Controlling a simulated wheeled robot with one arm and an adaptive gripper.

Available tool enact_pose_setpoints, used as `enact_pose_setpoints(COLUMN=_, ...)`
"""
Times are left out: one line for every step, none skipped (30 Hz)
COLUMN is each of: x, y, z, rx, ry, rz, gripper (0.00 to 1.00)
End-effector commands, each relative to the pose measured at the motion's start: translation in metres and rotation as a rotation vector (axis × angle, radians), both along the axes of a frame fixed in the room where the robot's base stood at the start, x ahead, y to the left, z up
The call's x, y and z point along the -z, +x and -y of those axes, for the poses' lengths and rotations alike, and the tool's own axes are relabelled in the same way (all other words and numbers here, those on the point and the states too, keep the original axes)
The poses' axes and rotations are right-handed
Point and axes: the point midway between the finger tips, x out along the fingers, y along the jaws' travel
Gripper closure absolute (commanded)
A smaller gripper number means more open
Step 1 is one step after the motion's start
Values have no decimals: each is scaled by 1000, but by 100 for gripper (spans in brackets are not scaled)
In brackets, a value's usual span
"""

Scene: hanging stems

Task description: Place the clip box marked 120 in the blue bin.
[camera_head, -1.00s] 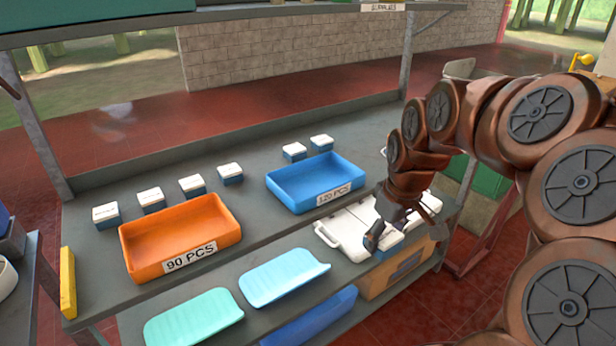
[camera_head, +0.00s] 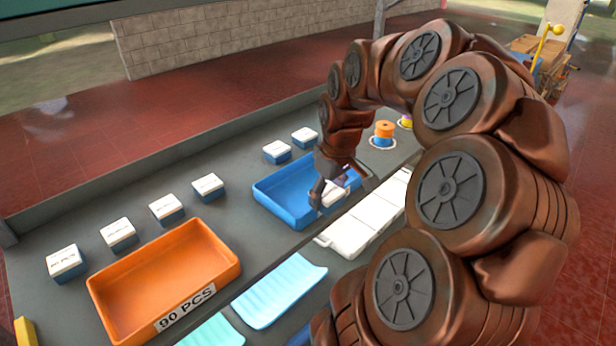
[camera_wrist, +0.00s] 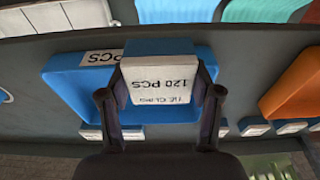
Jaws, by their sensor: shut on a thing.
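My gripper (camera_head: 342,187) is shut on a small white-topped clip box (camera_head: 333,195). In the wrist view the box (camera_wrist: 160,82) sits between both fingers (camera_wrist: 160,95), and its label reads 120 PCS, upside down. The blue bin (camera_head: 270,207) stands on the grey bench. In the head view my gripper and the box are over the bin's right front part and hide some of it. In the wrist view the bin (camera_wrist: 70,85) lies behind the box, its label partly covered. I cannot tell how high the box is above the bin floor.
An orange bin (camera_head: 110,289) marked 90 PCS stands to the left. Several small white-and-blue boxes (camera_head: 118,235) line the bench behind the bins. A white case (camera_head: 362,225) lies right of the blue bin. An orange spool (camera_head: 384,131) stands behind my arm.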

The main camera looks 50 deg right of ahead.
Motion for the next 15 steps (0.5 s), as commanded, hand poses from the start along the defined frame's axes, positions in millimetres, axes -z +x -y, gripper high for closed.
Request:
enact_pose_setpoints(x=0, y=7, z=3, rx=-2, ry=3, rz=-4, gripper=71)
enact_pose_setpoints(x=1, y=11, z=4, rx=-3, ry=4, rz=-5, gripper=71)
enact_pose_setpoints(x=1, y=16, z=7, rx=-4, ry=4, rz=-5, gripper=71)
enact_pose_setpoints(x=2, y=20, z=9, rx=-4, ry=4, rz=-5, gripper=71)
enact_pose_setpoints(x=2, y=24, z=11, rx=-3, ry=3, rz=-4, gripper=71)
enact_pose_setpoints(x=2, y=29, z=13, rx=-4, ry=2, rz=-4, gripper=71)
enact_pose_setpoints(x=3, y=34, z=15, rx=-5, ry=2, rz=-4, gripper=71)
enact_pose_setpoints(x=3, y=38, z=17, rx=-4, ry=2, rz=-4, gripper=71)
enact_pose_setpoints(x=4, y=43, z=20, rx=-4, ry=2, rz=-4, gripper=71)
enact_pose_setpoints(x=4, y=47, z=22, rx=-4, ry=1, rz=-3, gripper=71)
enact_pose_setpoints(x=4, y=51, z=24, rx=-5, ry=1, rz=-3, gripper=71)
enact_pose_setpoints(x=5, y=56, z=26, rx=-6, ry=1, rz=-3, gripper=71)
enact_pose_setpoints(x=5, y=60, z=28, rx=-7, ry=1, rz=-3, gripper=71)
enact_pose_setpoints(x=6, y=64, z=30, rx=-6, ry=2, rz=-4, gripper=71)
enact_pose_setpoints(x=7, y=69, z=32, rx=-6, ry=2, rz=-4, gripper=71)
